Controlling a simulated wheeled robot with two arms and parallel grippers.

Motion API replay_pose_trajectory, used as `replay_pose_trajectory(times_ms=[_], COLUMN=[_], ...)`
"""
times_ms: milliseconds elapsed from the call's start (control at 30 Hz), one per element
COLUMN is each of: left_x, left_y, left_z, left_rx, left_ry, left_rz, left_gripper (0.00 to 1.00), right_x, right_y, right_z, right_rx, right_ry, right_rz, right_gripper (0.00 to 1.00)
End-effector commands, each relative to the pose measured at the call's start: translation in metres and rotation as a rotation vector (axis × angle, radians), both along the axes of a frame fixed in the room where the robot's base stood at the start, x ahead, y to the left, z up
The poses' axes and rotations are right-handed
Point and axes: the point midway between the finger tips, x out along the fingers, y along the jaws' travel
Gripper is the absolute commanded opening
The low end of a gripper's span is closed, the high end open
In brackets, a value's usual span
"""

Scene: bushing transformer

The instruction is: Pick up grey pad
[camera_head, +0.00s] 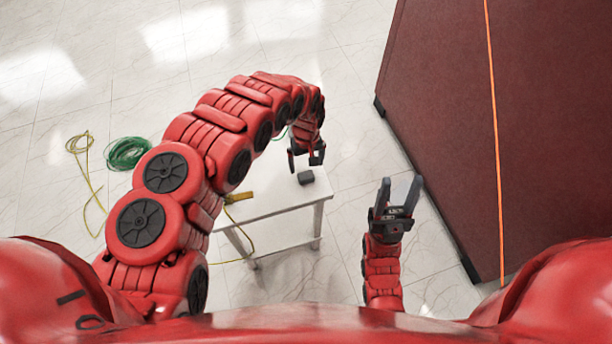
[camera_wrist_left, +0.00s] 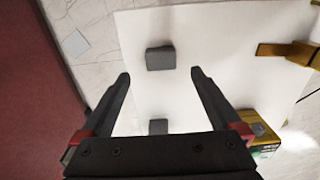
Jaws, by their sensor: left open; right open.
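A small dark grey pad (camera_head: 305,177) lies on the white table (camera_head: 270,207) near its far right corner. In the left wrist view a grey block (camera_wrist_left: 160,58) lies on the white top, just beyond and between the fingertips. A second, smaller grey block (camera_wrist_left: 158,127) shows between the fingers close to the palm; I cannot tell which one is the pad in the head view. My left gripper (camera_head: 306,160) is open and empty, pointing down close to the pad, and its open fingers frame the left wrist view (camera_wrist_left: 160,75). My right gripper (camera_head: 400,186) is open and empty, right of the table.
A yellow tool (camera_head: 238,197) lies at the table's left edge, partly hidden by my arm. The left wrist view shows a yellow-brown piece (camera_wrist_left: 285,50) and a yellow box (camera_wrist_left: 264,132). A green cable coil (camera_head: 127,153) lies on the floor. A large dark red panel (camera_head: 540,120) stands right.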

Motion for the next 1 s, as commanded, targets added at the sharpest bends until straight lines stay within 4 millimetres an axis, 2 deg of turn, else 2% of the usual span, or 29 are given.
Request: replay_pose_trajectory(times_ms=[367, 600, 767, 1000], left_x=[0.0, -0.004, -0.002, -0.002], left_y=[0.0, 0.001, 0.0, 0.001], left_z=[-0.019, -0.044, -0.059, -0.065], left_rx=[-0.001, -0.001, -0.002, 0.002], left_ry=[-0.001, 0.0, -0.003, -0.003], left_rz=[0.002, 0.002, 0.001, 0.001], left_gripper=[0.97, 0.97, 0.97, 0.97], right_x=[0.0, 0.0, 0.0, 0.0], right_y=[0.0, 0.0, 0.0, 0.0], right_z=[0.008, 0.019, 0.014, 0.014], right_rx=[0.0, 0.0, 0.0, 0.0], right_ry=[0.0, 0.0, 0.0, 0.0], right_rz=[0.0, 0.0, 0.0, 0.0], right_gripper=[0.5, 0.5, 0.5, 0.5])
